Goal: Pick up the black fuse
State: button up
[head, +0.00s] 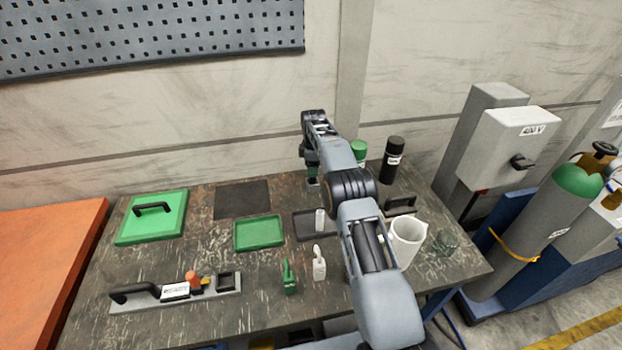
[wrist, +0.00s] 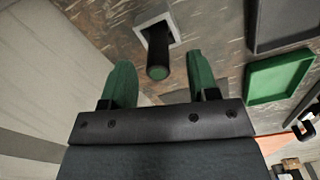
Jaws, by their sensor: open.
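A black cylinder, which looks like the black fuse (wrist: 158,50), stands up from a pale square base (wrist: 143,30) in the wrist view. Its near end is round and dark green. My gripper (wrist: 160,80) is open, with one green finger on each side of the cylinder's line. The cylinder's end shows in the gap between the fingers, with space on both sides; I see no contact. In the head view my gripper (head: 312,174) is over the back of the table, and my arm and gripper mostly hide the fuse there.
A green tray (head: 259,248) lies left of my arm. A black bottle (head: 390,165) and a green-capped bottle (head: 358,147) stand behind it, right of my gripper. A white beaker (head: 406,240) stands at right. A green lidded plate (head: 140,228) lies at left.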

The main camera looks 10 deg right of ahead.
jog(key=shift+w+a+f+p, duration=0.15)
jog(key=shift+f+p, duration=0.35)
jog(key=shift+f, duration=1.75)
jog(key=c, duration=1)
jog(key=shift+r, duration=0.1)
